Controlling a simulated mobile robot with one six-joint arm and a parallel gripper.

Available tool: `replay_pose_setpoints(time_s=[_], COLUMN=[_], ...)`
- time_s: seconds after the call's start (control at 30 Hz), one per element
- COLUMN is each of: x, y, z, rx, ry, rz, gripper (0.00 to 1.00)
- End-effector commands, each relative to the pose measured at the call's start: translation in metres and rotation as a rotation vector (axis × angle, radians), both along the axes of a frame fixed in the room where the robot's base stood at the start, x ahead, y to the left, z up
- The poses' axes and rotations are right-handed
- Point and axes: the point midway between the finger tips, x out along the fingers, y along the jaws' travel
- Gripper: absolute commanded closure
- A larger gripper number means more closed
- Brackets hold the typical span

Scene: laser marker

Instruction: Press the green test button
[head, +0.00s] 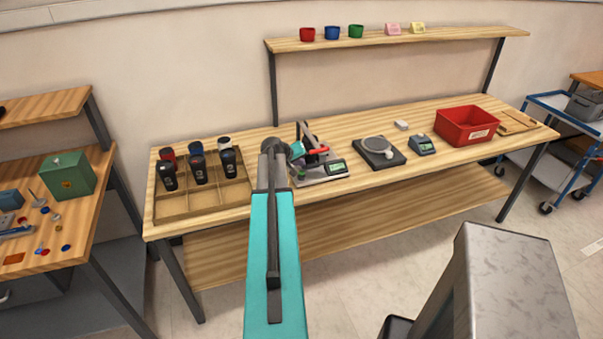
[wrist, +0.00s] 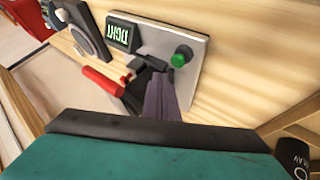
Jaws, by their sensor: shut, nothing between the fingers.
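The green test button (wrist: 180,59) is a small round knob on a light grey base plate of the marker fixture (wrist: 205,25). In the head view the fixture (head: 338,178) stands at the middle of the bench, with a green-lit display and a red clamp handle (head: 318,151). The handle also shows in the wrist view (wrist: 103,82). My gripper (wrist: 163,72) is shut and empty, its tips close to the button, on the handle side of it. Whether they touch the plate or clamp I cannot tell. In the head view my arm partly covers the area around the fixture.
A divided wooden tray (head: 185,204) with several dark tumblers stands left of the fixture. A scale (head: 379,152), a small grey device (head: 421,144) and a red bin (head: 466,125) stand to its right. A shelf (head: 400,39) with cups runs above the bench.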

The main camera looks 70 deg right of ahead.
Motion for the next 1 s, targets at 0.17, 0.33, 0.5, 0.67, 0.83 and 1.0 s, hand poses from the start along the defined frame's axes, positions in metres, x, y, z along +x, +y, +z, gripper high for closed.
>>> replay_pose_setpoints(time_s=[0.17,0.33,0.5,0.67,0.83,1.0], x=[0.0,0.0,0.0,0.0,0.0,0.0], y=[0.0,0.0,0.0,0.0,0.0,0.0], z=[0.013,0.024,0.034,0.036,0.035,0.035], rx=[0.0,0.0,0.0,0.001,0.001,0.001], ry=[0.0,-0.001,-0.002,-0.001,-0.001,0.0], rz=[0.0,-0.001,-0.001,-0.001,-0.001,-0.001], gripper=[1.0,1.0,1.0,1.0,1.0,1.0])
